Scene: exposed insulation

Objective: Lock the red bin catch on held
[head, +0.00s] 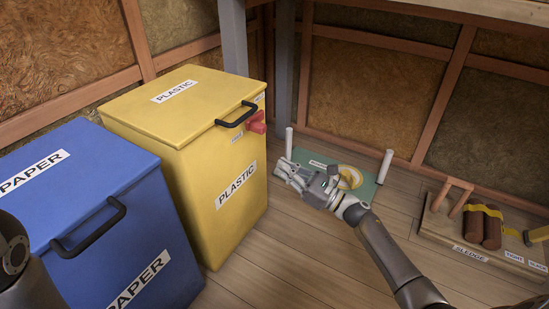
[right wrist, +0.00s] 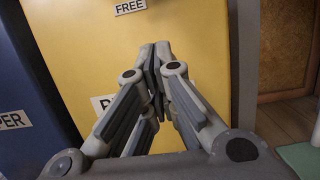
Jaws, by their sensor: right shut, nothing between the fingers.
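The red catch (head: 256,122) is on the front of the yellow PLASTIC bin (head: 199,185), near its top right, just under the black lid handle (head: 237,115). Small labels sit on both sides of it, at its lower left and upper right. In the right wrist view a FREE label (right wrist: 130,6) shows on the yellow front (right wrist: 85,50); the catch is out of that view. My right gripper (head: 281,168) is shut and empty, in front of the yellow bin, to the right of and below the catch, apart from it. My left gripper is not in view.
A blue PAPER bin (head: 150,215) stands left of the yellow one. A green board (head: 362,190) with white posts and a yellow ring lies on the floor behind my right gripper. A wooden SLEDGE rack (head: 440,228) is at the right. Open plank floor lies between.

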